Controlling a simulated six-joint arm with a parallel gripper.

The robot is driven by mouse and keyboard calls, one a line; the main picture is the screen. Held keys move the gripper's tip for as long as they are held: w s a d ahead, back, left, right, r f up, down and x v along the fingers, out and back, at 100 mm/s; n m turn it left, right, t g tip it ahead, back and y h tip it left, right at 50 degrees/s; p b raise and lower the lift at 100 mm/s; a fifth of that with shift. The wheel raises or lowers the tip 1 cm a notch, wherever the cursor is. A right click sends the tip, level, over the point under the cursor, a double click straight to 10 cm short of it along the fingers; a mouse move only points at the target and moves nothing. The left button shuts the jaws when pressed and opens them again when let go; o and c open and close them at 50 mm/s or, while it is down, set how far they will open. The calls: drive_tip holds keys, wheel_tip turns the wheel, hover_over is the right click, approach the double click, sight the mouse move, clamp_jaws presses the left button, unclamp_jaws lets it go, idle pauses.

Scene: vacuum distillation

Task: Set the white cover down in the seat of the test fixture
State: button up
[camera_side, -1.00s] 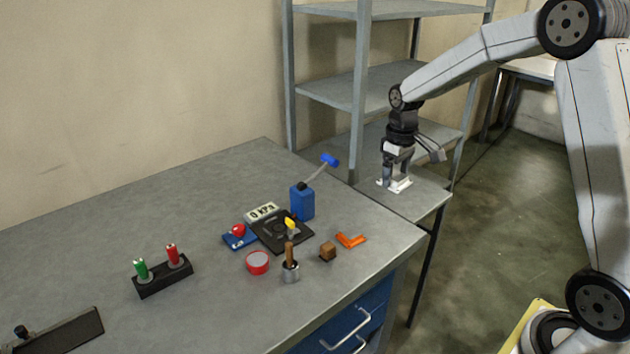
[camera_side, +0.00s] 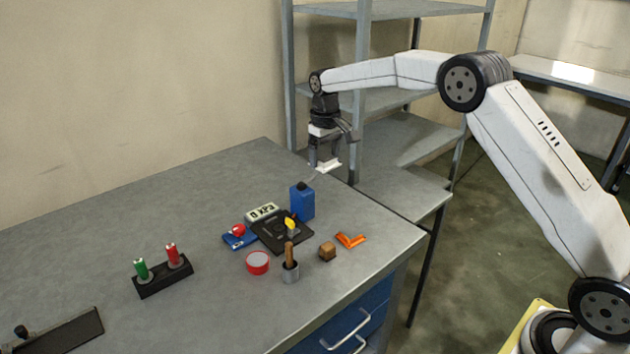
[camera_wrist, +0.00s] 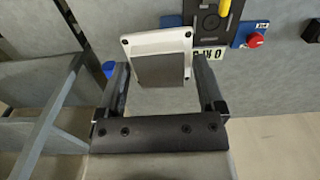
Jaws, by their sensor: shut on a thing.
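The white cover (camera_side: 327,168) is a flat white plate held below my gripper (camera_side: 325,152), above the back right corner of the workbench. The wrist view shows the cover's white rim (camera_wrist: 158,42) around a grey raised block between the two fingers of my gripper (camera_wrist: 161,75). My gripper is shut on that block. In the wrist view, the fixture (camera_wrist: 208,22) is at the top, beyond the cover.
Beside the fixture are a 0 kPa display (camera_side: 262,212), a blue block with a red button (camera_side: 238,237), and a blue bottle (camera_side: 302,203) under the gripper. A red tape roll (camera_side: 258,263), brown cube (camera_side: 327,252) and orange angle (camera_side: 351,240) lie nearer. Shelving (camera_side: 357,90) stands behind.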

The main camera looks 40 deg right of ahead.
drive_tip(key=w+a, duration=0.5)
drive_tip(key=a, duration=0.2)
hover_over(279, 228)
wheel_tip(279, 228, down, 11)
idle(0.7)
drive_tip(key=shift+f, duration=0.25)
drive_tip(key=shift+f, duration=2.55)
drive_tip(key=shift+f, duration=0.75)
idle(0.4)
drive_tip(key=o, duration=1.2)
drive_tip(key=shift+o, duration=0.2)
drive_tip(key=shift+f, duration=0.1)
